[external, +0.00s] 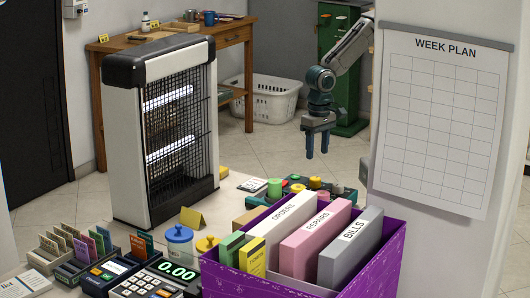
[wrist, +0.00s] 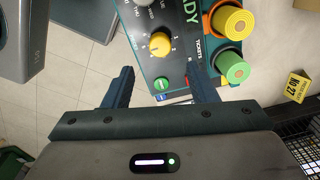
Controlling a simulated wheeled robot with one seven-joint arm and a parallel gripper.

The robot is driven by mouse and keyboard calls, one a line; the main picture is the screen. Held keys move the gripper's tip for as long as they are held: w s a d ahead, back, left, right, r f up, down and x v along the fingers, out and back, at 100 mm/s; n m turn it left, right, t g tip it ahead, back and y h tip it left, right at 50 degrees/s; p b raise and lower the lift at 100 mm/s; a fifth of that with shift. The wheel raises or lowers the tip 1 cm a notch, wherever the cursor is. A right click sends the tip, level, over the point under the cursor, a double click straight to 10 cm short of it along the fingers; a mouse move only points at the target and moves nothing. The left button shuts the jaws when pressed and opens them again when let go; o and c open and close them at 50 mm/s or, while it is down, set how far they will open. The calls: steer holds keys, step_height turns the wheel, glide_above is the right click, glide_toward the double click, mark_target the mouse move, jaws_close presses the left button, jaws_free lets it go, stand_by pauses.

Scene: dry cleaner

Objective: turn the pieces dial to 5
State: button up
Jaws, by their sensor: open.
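A yellow dial (wrist: 160,44) with a ring of small marks sits on a dark teal panel (wrist: 178,72) in the wrist view. The purple box of binders partly hides the panel there.
In the external view, a purple box (external: 240,285) with binders and a large heater (external: 165,125) stand near the panel.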

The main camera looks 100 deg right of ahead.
step_height(320, 180, up, 5)
steer(key=shift+s+r, duration=0.1)
steer(key=shift+r, duration=0.05)
stand_by(0.6)
steer(key=s+d+n+t, duration=0.2)
steer(key=s+d+n, duration=0.8)
steer(key=n, duration=0.1)
steer(key=shift+d+r+p, duration=0.4)
steer(key=shift+r, duration=0.05)
stand_by(2.2)
